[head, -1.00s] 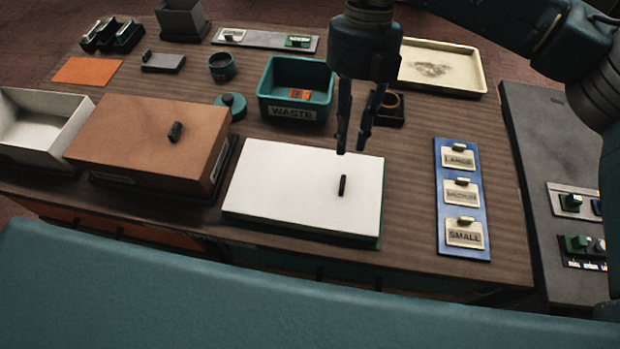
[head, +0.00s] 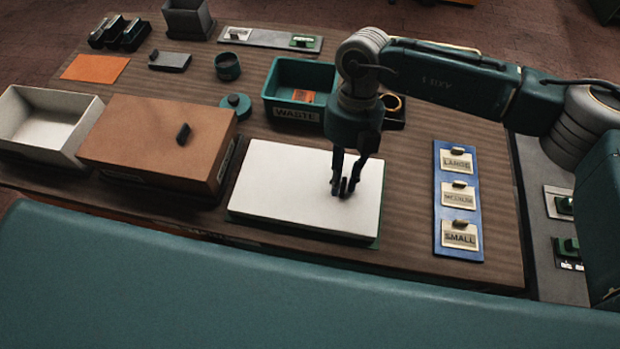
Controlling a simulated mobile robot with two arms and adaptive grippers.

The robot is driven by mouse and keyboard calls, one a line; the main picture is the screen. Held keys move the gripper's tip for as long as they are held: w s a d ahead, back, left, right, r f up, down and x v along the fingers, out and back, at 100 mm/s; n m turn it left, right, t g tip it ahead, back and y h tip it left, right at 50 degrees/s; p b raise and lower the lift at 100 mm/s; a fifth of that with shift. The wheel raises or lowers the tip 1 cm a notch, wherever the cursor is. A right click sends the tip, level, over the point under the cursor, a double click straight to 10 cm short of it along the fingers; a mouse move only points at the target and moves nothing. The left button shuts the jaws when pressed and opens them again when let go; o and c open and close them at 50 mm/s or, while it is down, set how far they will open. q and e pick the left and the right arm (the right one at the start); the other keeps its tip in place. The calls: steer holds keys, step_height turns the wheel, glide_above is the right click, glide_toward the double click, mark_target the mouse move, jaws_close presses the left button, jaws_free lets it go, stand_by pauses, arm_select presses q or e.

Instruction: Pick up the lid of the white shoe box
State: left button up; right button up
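The white lid (head: 285,190) lies flat on the shoe box near the front middle of the table, with its dark knob (head: 343,187) right of centre. The box under the lid is mostly hidden. My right gripper (head: 344,188) points down with its fingertips on either side of the knob, low over the lid. Its fingers are close together, but I cannot tell if they press on the knob. My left gripper is not in view.
A brown box (head: 155,135) with a dark knob stands left of the white one, beside an open white tray (head: 45,125). A teal WASTE bin (head: 295,113) stands behind. A blue board (head: 458,240) with size labels lies right.

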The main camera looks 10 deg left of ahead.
steer(key=c, duration=0.5)
